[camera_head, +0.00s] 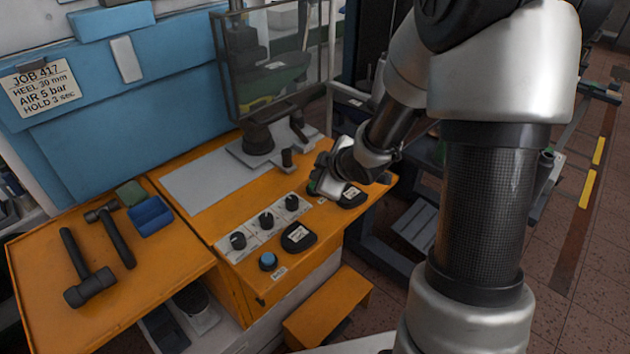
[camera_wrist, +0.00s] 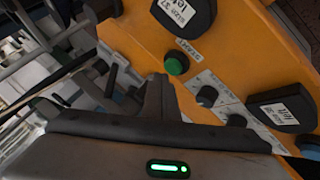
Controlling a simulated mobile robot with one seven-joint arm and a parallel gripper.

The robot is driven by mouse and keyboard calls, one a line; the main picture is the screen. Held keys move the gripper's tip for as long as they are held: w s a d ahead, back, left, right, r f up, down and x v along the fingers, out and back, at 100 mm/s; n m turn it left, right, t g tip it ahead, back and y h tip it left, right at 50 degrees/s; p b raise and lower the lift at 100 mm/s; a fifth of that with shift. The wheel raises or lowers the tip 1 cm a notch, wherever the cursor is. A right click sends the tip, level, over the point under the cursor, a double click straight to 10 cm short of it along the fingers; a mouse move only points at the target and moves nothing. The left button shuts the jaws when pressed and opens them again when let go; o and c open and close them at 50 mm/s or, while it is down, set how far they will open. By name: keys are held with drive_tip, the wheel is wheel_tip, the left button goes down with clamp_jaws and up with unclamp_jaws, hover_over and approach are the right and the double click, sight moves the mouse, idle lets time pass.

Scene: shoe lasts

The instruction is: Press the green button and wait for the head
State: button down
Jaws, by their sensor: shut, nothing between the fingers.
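The green button (camera_wrist: 176,64) shows in the wrist view as a round green cap in a dark collar on the orange panel, beside a small label. My gripper (camera_wrist: 158,80) is shut and empty; its dark fingertips are just to the left of and below the button in that picture, and I cannot tell how large the gap is.
Three black knobs (camera_head: 265,220), a blue button (camera_head: 268,261) and dark labelled pads (camera_head: 298,236) are on the console. A clear guard (camera_head: 270,60) stands behind. Hammers (camera_head: 90,285) and a blue tray (camera_head: 151,216) lie left. The job card (camera_head: 42,88) reads "HOLD 3 sec".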

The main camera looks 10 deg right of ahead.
drive_tip(key=shift+r, duration=0.15)
wheel_tip(320, 180, up, 5)
drive_tip(key=p, duration=0.4)
drive_tip(key=shift+p, duration=0.35)
idle(0.4)
